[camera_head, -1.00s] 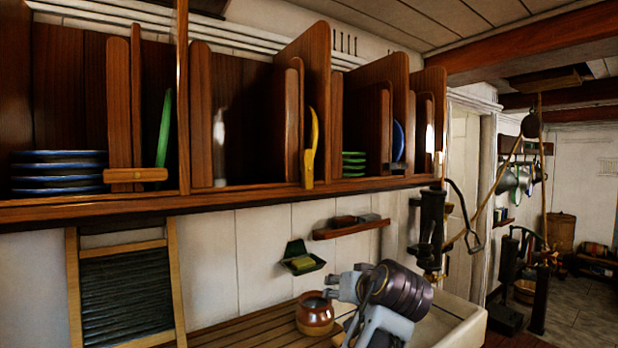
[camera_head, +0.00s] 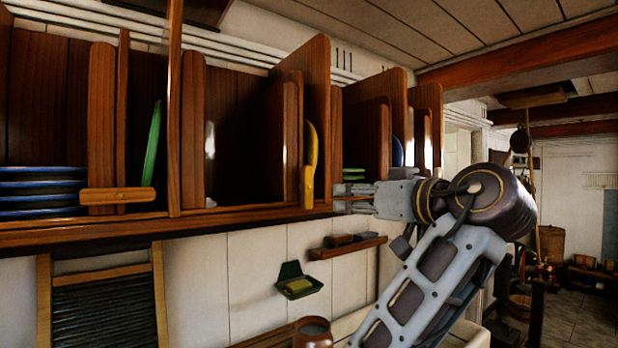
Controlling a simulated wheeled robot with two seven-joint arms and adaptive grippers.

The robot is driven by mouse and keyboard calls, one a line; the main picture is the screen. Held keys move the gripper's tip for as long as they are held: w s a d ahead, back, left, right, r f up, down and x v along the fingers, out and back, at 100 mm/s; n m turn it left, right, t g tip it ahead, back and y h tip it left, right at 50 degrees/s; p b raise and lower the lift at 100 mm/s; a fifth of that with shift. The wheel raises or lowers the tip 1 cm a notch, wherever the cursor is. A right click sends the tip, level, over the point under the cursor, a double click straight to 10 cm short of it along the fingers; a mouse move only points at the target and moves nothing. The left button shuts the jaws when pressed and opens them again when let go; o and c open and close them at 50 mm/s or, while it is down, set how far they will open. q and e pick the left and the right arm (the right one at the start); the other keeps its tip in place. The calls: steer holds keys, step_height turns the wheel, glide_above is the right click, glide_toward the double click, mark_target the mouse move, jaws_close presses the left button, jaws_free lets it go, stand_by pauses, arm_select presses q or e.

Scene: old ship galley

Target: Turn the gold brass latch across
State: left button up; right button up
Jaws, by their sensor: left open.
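The gold brass latch (camera_head: 307,186) stands upright on the shelf's front edge, at the foot of a wooden divider. A yellow plate on edge (camera_head: 312,140) shows just above it. My left gripper (camera_head: 343,199) is open and empty, just right of the latch at about the same height, with its fingers pointing left. A small gap shows between its fingertips and the latch. My right gripper is not in view.
A wooden latch (camera_head: 117,195) lies level across the left compartment, by blue plates (camera_head: 40,190) and a green plate (camera_head: 152,143). Tall dividers (camera_head: 317,75) stick out above the shelf edge (camera_head: 240,225). A soap dish (camera_head: 298,283) hangs below.

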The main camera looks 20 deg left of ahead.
mark_target(310, 176)
arm_select(q)
steer(key=shift+n+y, duration=0.6)
steer(key=r, duration=0.1)
steer(key=s+r, duration=0.2)
steer(key=r, duration=0.1)
steer(key=shift+s+d, duration=0.1)
steer(key=shift+d, duration=0.15)
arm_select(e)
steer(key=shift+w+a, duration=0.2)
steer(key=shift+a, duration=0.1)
arm_select(q)
steer(key=shift+a, duration=0.15)
steer(key=shift+p+x, duration=2.25)
steer(key=shift+x, duration=4.55)
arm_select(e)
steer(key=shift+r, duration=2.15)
arm_select(q)
steer(key=shift+f, duration=0.1)
steer(key=shift+c, duration=0.4)
jaws_close()
